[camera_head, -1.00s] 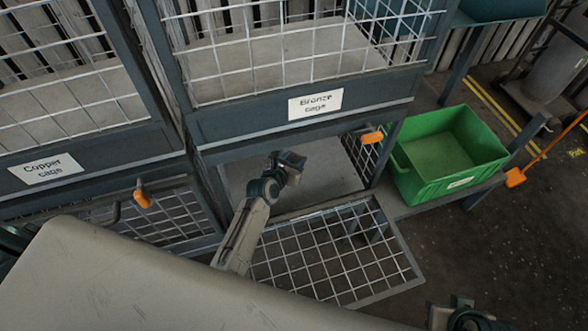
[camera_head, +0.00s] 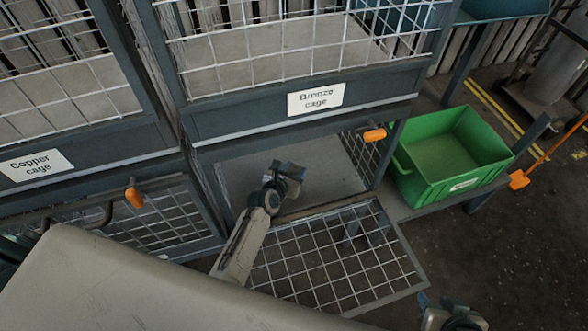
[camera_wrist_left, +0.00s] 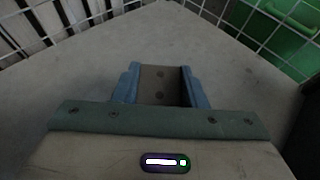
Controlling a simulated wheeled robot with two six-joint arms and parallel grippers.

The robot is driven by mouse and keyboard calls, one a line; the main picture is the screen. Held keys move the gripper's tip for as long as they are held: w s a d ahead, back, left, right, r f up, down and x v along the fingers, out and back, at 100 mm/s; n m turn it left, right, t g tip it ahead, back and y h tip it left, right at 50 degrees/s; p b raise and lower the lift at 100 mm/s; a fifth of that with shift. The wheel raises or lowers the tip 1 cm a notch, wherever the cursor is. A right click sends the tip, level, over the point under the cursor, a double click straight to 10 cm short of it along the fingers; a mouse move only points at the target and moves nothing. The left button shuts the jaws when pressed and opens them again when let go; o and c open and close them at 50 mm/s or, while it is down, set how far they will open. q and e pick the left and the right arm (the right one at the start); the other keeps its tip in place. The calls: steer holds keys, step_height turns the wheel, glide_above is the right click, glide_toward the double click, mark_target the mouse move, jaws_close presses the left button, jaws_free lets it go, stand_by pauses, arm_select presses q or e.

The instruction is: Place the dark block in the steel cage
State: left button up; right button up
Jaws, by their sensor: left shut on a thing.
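My left gripper (camera_head: 290,172) is inside the lower compartment under the shelf marked Bronze cage, above its grey floor (camera_head: 325,175). In the left wrist view, its blue fingers (camera_wrist_left: 160,90) are shut on the dark block (camera_wrist_left: 160,82), a grey-brown piece with small dark dots. The block is above the pale compartment floor. In the head view the block is small and hard to tell from the gripper. The compartment's mesh door (camera_head: 335,260) hangs open, folded outward. No label for this compartment shows. My right gripper (camera_head: 452,312) is at the bottom right edge, partly cut off.
A green bin (camera_head: 440,185) stands just right of the compartment. A closed mesh door (camera_head: 165,220) with an orange handle (camera_head: 134,197) is to the left, under the Copper cage label (camera_head: 35,165). Mesh walls bound the compartment. Open dark floor lies at right.

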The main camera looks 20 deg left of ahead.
arm_select(q)
steer(key=shift+f, duration=0.3)
arm_select(e)
steer(key=shift+w+a, duration=0.1)
steer(key=shift+w, duration=0.05)
arm_select(q)
steer(key=o, duration=1.1)
arm_select(e)
steer(key=shift+f, duration=0.1)
arm_select(q)
steer(key=shift+r, duration=0.2)
steer(key=p+v, duration=0.1)
steer(key=v, duration=0.2)
steer(key=p+v, duration=0.1)
steer(key=v, duration=0.3)
steer(key=shift+w+r+p, duration=0.1)
steer(key=shift+r+p, duration=0.2)
steer(key=shift+r, duration=0.15)
steer(key=shift+s+a+r, duration=0.1)
steer(key=shift+s, duration=0.2)
arm_select(e)
steer(key=shift+s+d+r+g+h, duration=0.5)
steer(key=shift+s+d+r+g, duration=0.5)
steer(key=shift+d+r+g, duration=0.15)
